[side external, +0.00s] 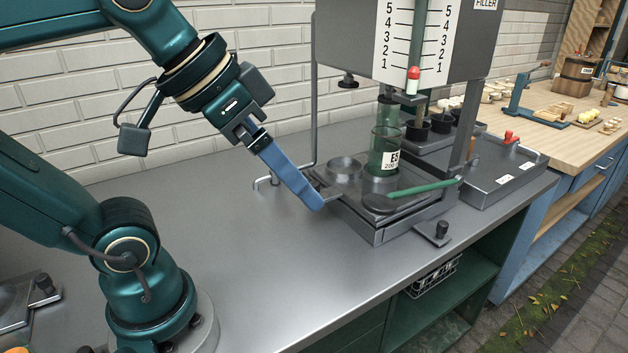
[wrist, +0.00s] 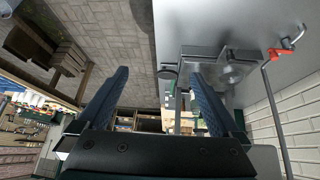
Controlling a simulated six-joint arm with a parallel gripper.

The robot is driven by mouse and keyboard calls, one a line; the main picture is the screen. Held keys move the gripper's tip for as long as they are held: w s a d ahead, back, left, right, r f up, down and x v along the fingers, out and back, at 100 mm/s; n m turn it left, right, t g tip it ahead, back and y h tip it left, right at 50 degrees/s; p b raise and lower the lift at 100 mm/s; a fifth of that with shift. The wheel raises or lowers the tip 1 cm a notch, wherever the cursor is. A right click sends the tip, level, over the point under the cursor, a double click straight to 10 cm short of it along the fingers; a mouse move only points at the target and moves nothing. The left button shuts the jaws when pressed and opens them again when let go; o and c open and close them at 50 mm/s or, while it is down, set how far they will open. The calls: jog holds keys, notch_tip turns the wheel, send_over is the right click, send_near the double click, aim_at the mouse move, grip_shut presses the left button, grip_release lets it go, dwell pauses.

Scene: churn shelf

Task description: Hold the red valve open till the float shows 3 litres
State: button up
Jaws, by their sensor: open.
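A small red handle (wrist: 282,51) sits on a thin grey pipe beside the brick wall in the wrist view. I do not see it in the side view, where my blue finger covers part of that area. The red-and-white float (side external: 413,78) is low in the gauge tube of the filler (side external: 470,35), around or just below the 1 mark. My gripper (side external: 318,204) reaches down beside the filler's base at its left edge. In the wrist view my gripper (wrist: 158,73) has its two blue fingers wide apart, with nothing between them; the red handle is off to their right.
A green-tinted glass vessel (side external: 383,152) stands on the filler's base (side external: 382,232). A green-handled lever (side external: 425,188) with a dark round end crosses in front. The counter (side external: 250,260) is clear in front.

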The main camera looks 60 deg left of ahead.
jog(key=w+a+r+t, duration=0.2)
jog(key=w+r, duration=0.2)
jog(key=r, duration=0.6)
jog(key=w+a+r+t, duration=0.2)
jog(key=w+r, duration=0.1)
jog(key=r, duration=0.6)
jog(key=x, duration=0.9)
jog(key=shift+w+a, duration=0.25)
jog(key=shift+w, duration=0.05)
jog(key=s+d+r, duration=0.2)
jog(key=s+r, duration=0.2)
jog(key=s, duration=0.6)
jog(key=s+f+g, duration=0.2)
jog(key=s+f, duration=0.1)
jog(key=f, duration=0.9)
jog(key=s+f+n+g+y, duration=0.1)
jog(key=s+f+g, duration=0.2)
jog(key=f, duration=1)
jog(key=shift+s+d, duration=0.15)
jog(key=shift+s, duration=0.4)
